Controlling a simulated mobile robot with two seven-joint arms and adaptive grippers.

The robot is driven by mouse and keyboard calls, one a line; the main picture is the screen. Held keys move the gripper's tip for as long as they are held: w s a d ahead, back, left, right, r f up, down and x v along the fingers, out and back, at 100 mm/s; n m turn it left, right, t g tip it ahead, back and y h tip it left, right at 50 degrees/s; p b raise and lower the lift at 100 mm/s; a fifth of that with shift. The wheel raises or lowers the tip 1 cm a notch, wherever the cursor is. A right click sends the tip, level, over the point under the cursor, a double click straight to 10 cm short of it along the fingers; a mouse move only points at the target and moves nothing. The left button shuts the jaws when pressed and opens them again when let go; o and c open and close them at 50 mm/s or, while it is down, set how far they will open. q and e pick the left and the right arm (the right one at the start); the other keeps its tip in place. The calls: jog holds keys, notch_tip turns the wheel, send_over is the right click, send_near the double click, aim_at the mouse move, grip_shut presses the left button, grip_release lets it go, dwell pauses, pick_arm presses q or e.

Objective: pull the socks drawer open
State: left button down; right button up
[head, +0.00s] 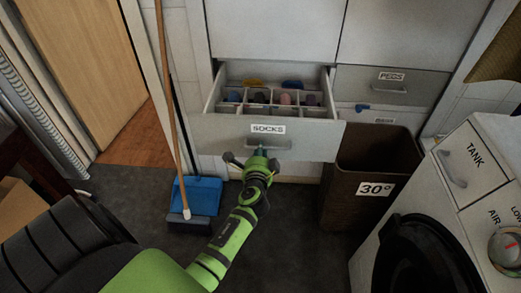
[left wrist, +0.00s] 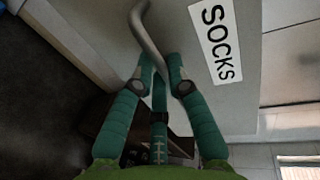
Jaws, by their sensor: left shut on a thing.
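The socks drawer (head: 310,148) stands pulled out from the cabinet in the head view, with its inside showing. It holds a divided insert with several rolled socks (head: 285,99) in its compartments. A white SOCKS label (head: 268,129) is on its front, and it also shows in the left wrist view (left wrist: 217,42). My left gripper (head: 262,157) is at the drawer front below the label. In the left wrist view its green fingers (left wrist: 160,72) are shut on the grey curved handle (left wrist: 148,35). My right gripper is in neither view.
A brown hamper (head: 345,190) marked 30° stands right of the drawer, close to its front corner. A white washer (head: 470,190) is at the right. A blue dustpan (head: 200,193) and broom stand at the left. The PEGS drawer (head: 375,85) is shut.

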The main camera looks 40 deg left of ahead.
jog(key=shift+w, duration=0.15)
pick_arm(q)
jog(key=c, duration=1.3)
grip_release()
jog(key=shift+o, duration=0.4)
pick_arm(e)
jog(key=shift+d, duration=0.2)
pick_arm(q)
jog(key=v, duration=1.2)
jog(key=shift+f, duration=0.15)
